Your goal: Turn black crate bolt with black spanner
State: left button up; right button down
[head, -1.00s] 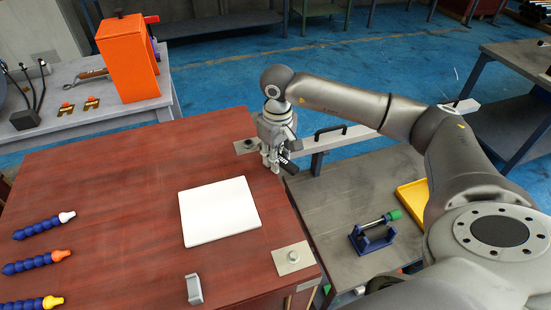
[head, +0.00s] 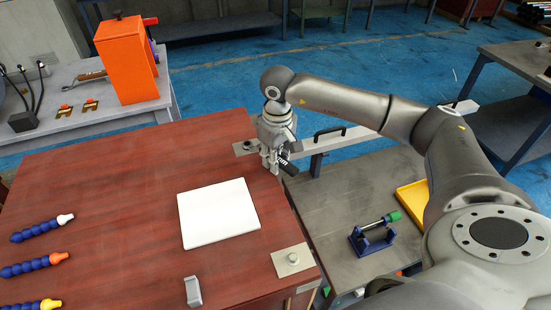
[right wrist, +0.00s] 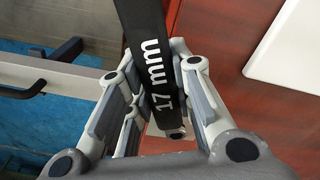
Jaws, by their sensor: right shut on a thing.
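My right gripper (head: 273,168) is at the far right corner of the red-brown crate top. It is shut on the black spanner (head: 287,165), whose dark handle sticks out to the right over the edge. In the right wrist view the spanner (right wrist: 147,50) is marked "17 mm" and runs between the fingers (right wrist: 165,115). A dark bolt (head: 246,146) on a metal plate lies just left of the gripper. The spanner's working end is hidden, so I cannot tell whether it touches the bolt. My left gripper is out of view.
A white panel (head: 218,213) lies on the crate top (head: 120,220). A second plate with a silver bolt (head: 292,259) is at the near right. A grey bench (head: 340,200) with a blue vise (head: 372,238) and a yellow tray (head: 412,200) stands to the right.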

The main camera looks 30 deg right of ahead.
jog(key=shift+r, duration=0.25)
jog(key=shift+w+r, duration=0.1)
jog(key=shift+r, duration=0.05)
jog(key=shift+r, duration=0.1)
dwell(0.4)
jog(key=shift+d, duration=0.2)
jog(key=shift+w+d+n, duration=0.1)
jog(key=shift+d+n, duration=0.2)
jog(key=shift+n, duration=0.2)
jog(key=shift+b, duration=0.5)
